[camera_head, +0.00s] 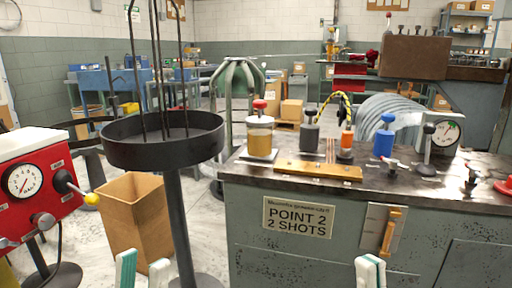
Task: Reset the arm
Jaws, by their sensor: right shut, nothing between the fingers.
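The grey spring coiler bench (300,255) stands at the right with a "POINT 2 2 SHOTS" sign. An upright orange handle (390,232) sits on a pale plate on its front. A red machine (40,180) at the left has a dial and a short lever with a yellow knob (91,199). I cannot tell which of these is the arm. My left gripper (142,272) is at the bottom edge, its two fingertips apart, with nothing seen between them. My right gripper (370,272) is at the bottom edge, shut and empty, in front of the bench. Neither touches a handle.
A round black tray (165,151) with tall rods stands on a post between the red machine and bench. Oilers (260,135), a blue bottle (384,137), a brass bar (318,170) and a gauge (444,136) top the bench.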

